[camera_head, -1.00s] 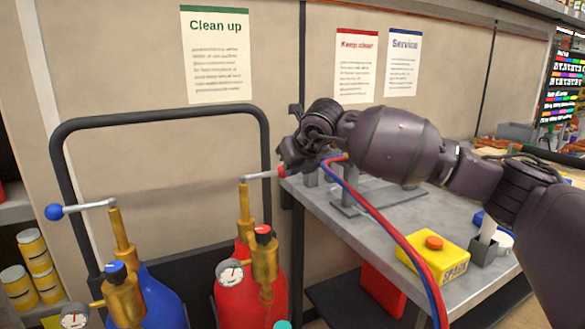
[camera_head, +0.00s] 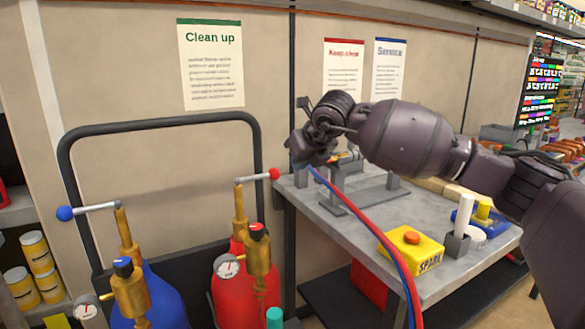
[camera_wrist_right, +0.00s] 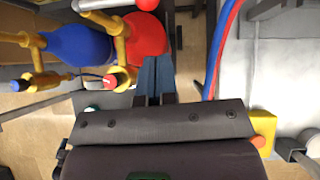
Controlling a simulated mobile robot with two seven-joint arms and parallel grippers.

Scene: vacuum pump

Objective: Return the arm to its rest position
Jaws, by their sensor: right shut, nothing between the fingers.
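My right arm comes in from the right in the head view, reaching over the workbench. Its right gripper (camera_head: 308,152) is above the bench's left end, just up and right of the red-knobbed valve handle (camera_head: 274,174) and apart from it. In the right wrist view the narrow fingers (camera_wrist_right: 155,88) are together and hold nothing. The red cylinder (camera_head: 250,298) and the blue cylinder (camera_head: 150,298) stand upright in a cart at the left. The fingertips are partly hidden in the head view by the dark wrist. My left gripper is out of view.
The grey workbench (camera_head: 345,235) carries a metal stand (camera_head: 355,197), a yellow SPARK box (camera_head: 411,250) and a small grey holder (camera_head: 456,245). Red and blue hoses (camera_head: 375,230) hang over its edge below my arm. The cart's dark frame (camera_head: 160,118) rises behind the cylinders.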

